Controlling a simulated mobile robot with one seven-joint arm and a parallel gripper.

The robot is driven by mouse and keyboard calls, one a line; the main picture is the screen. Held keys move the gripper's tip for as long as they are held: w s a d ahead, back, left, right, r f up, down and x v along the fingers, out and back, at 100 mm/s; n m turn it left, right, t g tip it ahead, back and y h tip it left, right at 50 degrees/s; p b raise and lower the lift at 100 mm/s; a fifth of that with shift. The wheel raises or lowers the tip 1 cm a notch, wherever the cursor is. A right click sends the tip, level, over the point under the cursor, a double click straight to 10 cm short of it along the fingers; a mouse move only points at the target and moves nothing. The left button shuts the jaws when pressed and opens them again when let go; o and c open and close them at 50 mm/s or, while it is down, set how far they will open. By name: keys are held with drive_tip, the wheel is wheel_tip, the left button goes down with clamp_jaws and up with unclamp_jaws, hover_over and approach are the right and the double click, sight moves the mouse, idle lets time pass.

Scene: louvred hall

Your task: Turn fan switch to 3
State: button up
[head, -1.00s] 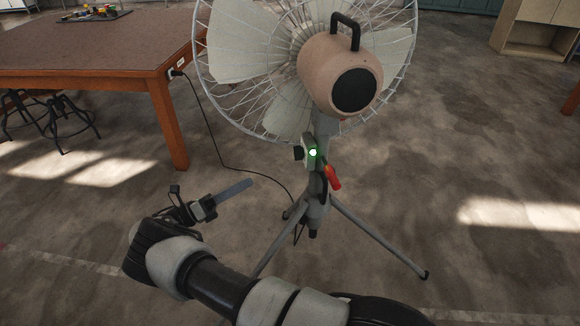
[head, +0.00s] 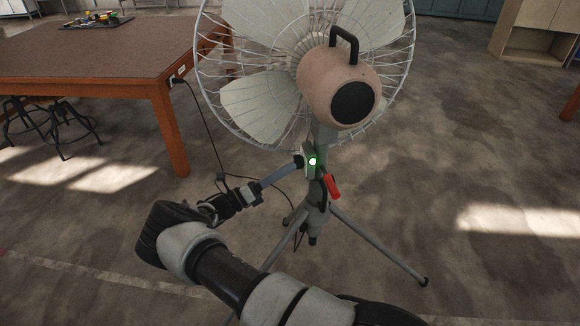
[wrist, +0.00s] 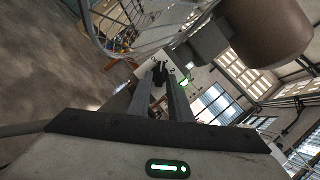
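The pedestal fan (head: 340,85) stands on a tripod, its back towards me. On its stem is a small switch box (head: 311,150) with a lit green light; it also shows in the wrist view as a pale plate (wrist: 183,65). A black switch knob (wrist: 160,72) sticks out of that plate. My gripper (head: 297,162) has its fingertips at the left side of the box. In the wrist view its two fingers stand apart with the knob in the gap between their tips. I cannot make out any number on the switch, and the fingertips partly hide the knob in the head view.
A red-handled lever (head: 332,187) sits on the stem just below the box. The fan's wire cage (head: 215,110) is close above my gripper. A black cable runs from the wooden table (head: 110,70) to the fan. Tripod legs (head: 380,247) spread over open floor.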

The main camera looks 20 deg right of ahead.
drive_tip(key=shift+x, duration=0.9)
drive_tip(key=shift+c, duration=0.4)
clamp_jaws()
drive_tip(key=shift+f+b, duration=0.1)
drive_tip(key=shift+b, duration=0.25)
drive_tip(key=shift+w+m+g+h+b, duration=0.1)
drive_tip(key=shift+m+g+h+b, duration=0.15)
drive_tip(key=shift+m+g+b, duration=1.2)
drive_tip(key=shift+w+m+g+h+b, duration=0.3)
drive_tip(key=shift+m+b, duration=0.8)
drive_tip(key=shift+m, duration=1.05)
drive_tip(key=shift+s+m+g+h+b, duration=0.15)
drive_tip(key=shift+m+g+b, duration=0.95)
drive_tip(key=shift+m, duration=0.7)
drive_tip(key=shift+w, duration=0.1)
